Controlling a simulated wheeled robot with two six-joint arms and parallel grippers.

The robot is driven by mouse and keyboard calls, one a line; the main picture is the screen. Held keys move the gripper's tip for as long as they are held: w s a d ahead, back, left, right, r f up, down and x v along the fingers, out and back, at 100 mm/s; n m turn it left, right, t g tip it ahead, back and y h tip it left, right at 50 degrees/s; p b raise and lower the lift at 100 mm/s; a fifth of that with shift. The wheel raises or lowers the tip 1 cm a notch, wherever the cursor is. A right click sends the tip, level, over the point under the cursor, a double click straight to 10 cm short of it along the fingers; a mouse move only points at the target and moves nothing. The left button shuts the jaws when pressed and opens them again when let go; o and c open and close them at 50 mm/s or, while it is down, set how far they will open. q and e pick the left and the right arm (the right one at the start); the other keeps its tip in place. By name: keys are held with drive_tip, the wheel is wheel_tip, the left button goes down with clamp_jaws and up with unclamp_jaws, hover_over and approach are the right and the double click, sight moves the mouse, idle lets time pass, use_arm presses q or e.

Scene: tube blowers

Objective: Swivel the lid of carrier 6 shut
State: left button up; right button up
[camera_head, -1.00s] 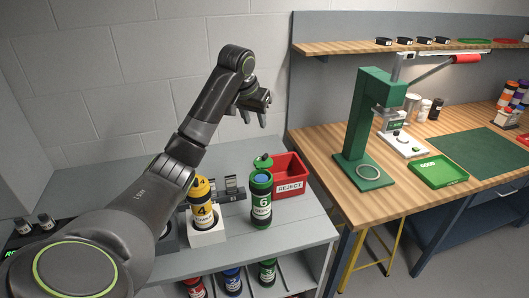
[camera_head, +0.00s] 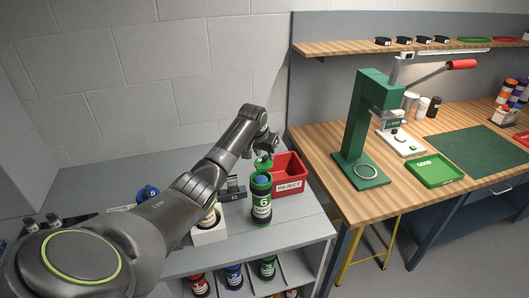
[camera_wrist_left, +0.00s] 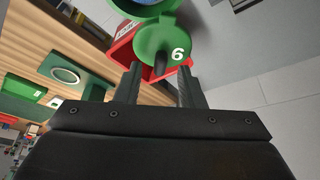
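Carrier 6 (camera_head: 261,205), a green cylinder with a white label, stands upright on the grey bench. Blue shows in its top. Its round green lid (camera_head: 262,164) is swung aside toward the back, leaving the mouth uncovered. In the left wrist view the lid (camera_wrist_left: 153,38) bears a white 6, with the carrier's green rim (camera_wrist_left: 145,6) beyond it. My left gripper (camera_head: 264,148) is just behind and above the lid. Its two fingers (camera_wrist_left: 160,88) are apart, with a small dark tab (camera_wrist_left: 160,67) of the lid showing between them. My right gripper is not visible.
A red REJECT bin (camera_head: 289,180) stands close behind and right of the carrier. A white block (camera_head: 207,232) with a carrier, partly hidden by my arm, is to the left. The wooden table with a green press (camera_head: 368,130) is at the right.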

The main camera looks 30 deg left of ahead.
use_arm(q)
drive_tip(key=shift+w+f, duration=0.15)
drive_tip(key=shift+f, duration=0.35)
clamp_jaws()
